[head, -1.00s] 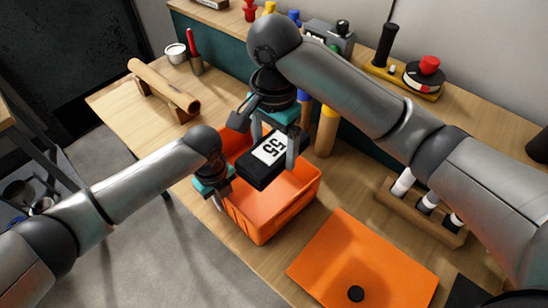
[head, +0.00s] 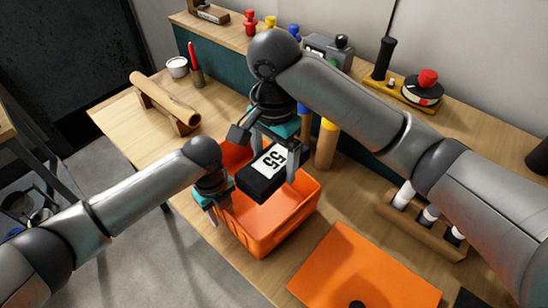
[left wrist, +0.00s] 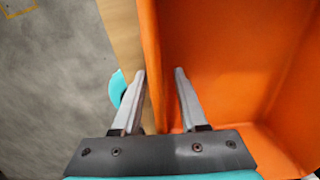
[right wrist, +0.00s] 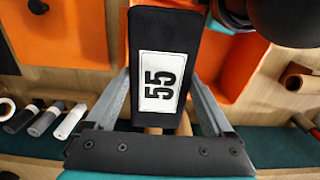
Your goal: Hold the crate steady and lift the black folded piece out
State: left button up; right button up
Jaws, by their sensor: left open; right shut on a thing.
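The orange crate (head: 288,228) stands on the bench in the middle of the head view. My left gripper (head: 212,214) is at the crate's left wall. In the left wrist view its fingers (left wrist: 160,76) are apart, one on each side of the crate wall (left wrist: 151,50). My right gripper (head: 270,160) is shut on the black folded piece (head: 258,188), which has a white label reading 55. The piece is tilted over the crate's opening; its exact height is unclear. It also fills the upper middle of the right wrist view (right wrist: 165,25).
An orange sheet (head: 375,265) with a black disc lies right of the crate. A wooden holder with several white-and-black rolls (head: 425,218) stands beyond it. A brown roll (head: 165,100) rests on a stand at the back left. A wooden post (head: 326,145) stands behind the crate.

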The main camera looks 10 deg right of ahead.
pick_arm(q)
notch_tip(320, 180, up, 11)
jog(key=shift+r, duration=0.2)
jog(key=shift+s, duration=0.1)
pick_arm(e)
jog(key=shift+s, duration=0.1)
